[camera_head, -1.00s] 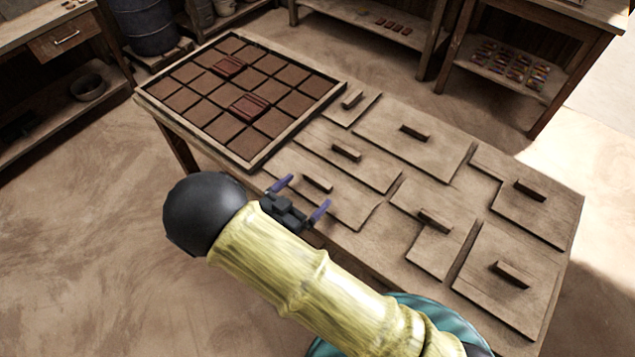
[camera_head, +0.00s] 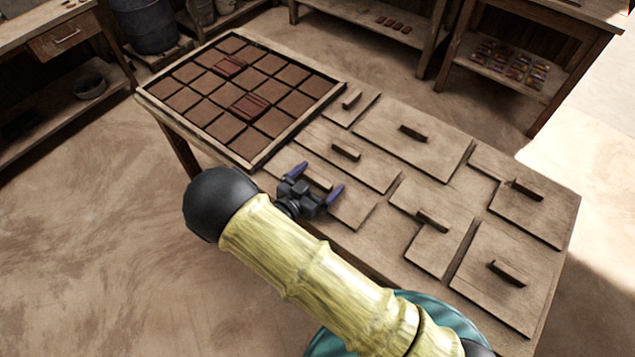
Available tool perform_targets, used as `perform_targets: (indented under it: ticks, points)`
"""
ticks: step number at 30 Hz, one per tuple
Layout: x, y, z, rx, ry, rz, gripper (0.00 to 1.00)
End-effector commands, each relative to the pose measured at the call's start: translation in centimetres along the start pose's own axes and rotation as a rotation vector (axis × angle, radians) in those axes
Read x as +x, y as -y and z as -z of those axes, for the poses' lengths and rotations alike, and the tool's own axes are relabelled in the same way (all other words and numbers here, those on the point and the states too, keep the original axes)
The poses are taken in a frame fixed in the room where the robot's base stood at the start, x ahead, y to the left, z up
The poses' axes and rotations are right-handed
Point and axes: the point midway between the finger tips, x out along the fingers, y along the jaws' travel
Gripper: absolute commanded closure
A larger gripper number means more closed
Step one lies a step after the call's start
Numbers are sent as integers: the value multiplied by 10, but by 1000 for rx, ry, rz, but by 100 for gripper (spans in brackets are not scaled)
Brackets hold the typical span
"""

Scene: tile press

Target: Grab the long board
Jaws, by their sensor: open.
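Two long narrow wooden boards with handle blocks lie side by side on the table. The front long board (camera_head: 356,208) is nearest the table's front edge and partly hidden by my gripper. The other long board (camera_head: 375,172) lies just behind it, its handle (camera_head: 346,152) in plain view. My gripper (camera_head: 320,176) is open, its two purple fingers apart, over the front board. The front board's handle shows only in part between the fingers. I cannot tell whether the fingers touch it.
Other boards with handles, including a wide rectangle (camera_head: 440,145), an L-shaped one (camera_head: 425,245) and a large square (camera_head: 485,295), cover the right of the table. A framed tile grid (camera_head: 318,105) with dark red pieces (camera_head: 250,106) fills the left end. Shelves stand behind.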

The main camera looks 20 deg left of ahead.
Motion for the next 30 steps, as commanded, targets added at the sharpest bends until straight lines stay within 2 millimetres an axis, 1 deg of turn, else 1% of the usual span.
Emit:
perform_targets:
  ticks: [13,14,15,17,21,22,30]
  points:
    - [-1,0,0,0,0,0,0]
    - [-1,0,0,0,0,0,4]
    - [-1,0,0,0,0,0,12]
    - [-1,0,0,0,0,0,24]
    - [-1,0,0,0,0,1,51]
    - [0,0,0,1,-1,0,53]
    - [-1,0,2,1,-1,1,53]
